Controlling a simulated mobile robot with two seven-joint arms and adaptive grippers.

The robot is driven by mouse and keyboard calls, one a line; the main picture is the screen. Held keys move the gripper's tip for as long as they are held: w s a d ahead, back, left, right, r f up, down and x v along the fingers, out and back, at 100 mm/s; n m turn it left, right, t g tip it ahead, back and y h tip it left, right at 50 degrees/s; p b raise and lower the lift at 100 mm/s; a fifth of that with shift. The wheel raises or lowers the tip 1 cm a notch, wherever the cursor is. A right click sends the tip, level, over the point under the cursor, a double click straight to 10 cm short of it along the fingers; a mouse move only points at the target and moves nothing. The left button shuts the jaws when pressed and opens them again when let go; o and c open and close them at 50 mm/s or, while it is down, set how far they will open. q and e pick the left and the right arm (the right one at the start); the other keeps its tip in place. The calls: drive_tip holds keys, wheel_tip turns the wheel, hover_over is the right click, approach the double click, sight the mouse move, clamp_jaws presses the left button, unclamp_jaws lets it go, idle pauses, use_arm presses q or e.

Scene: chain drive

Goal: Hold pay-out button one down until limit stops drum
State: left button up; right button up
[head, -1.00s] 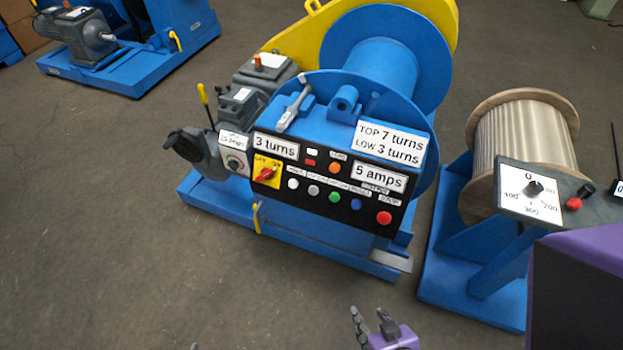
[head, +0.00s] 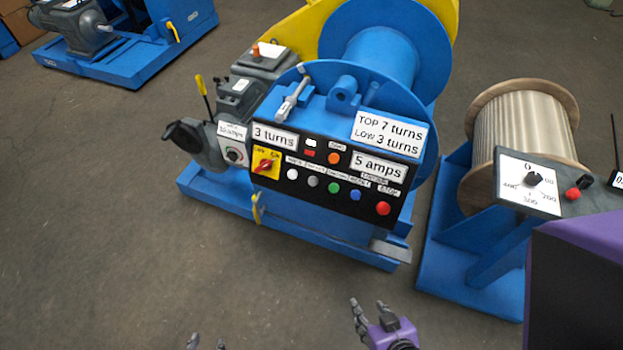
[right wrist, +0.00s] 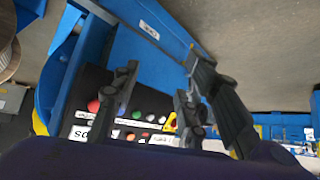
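The blue winch has a black control panel (head: 322,184) with a row of push buttons: a white button (head: 292,174), a grey button (head: 313,181), a green button (head: 333,188), a blue button (head: 355,195) and a larger red button (head: 383,208) marked STOP. The other labels are too small to read, so I cannot tell which is pay-out one. The blue drum (head: 385,55) is behind. My right gripper (head: 370,307) is open and empty, low in front of the panel, apart from it. The right wrist view shows its spread fingers (right wrist: 160,80). My left gripper (head: 206,341) only shows its fingertips, apart, at the bottom edge.
Signs on the winch read "3 turns", "5 amps" and "TOP 7 turns LOW 3 turns" (head: 391,134). A yellow and red rotary switch (head: 265,163) is at the panel's left. A cable reel (head: 520,135) on a blue stand is at the right. The floor (head: 100,240) at the left is clear.

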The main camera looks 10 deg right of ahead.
drive_tip(key=shift+w+r, duration=0.1)
drive_tip(key=shift+w, duration=0.2)
drive_tip(key=c, duration=0.9)
drive_tip(key=shift+w, duration=0.15)
clamp_jaws()
drive_tip(key=shift+s, duration=0.45)
drive_tip(key=shift+w, duration=0.2)
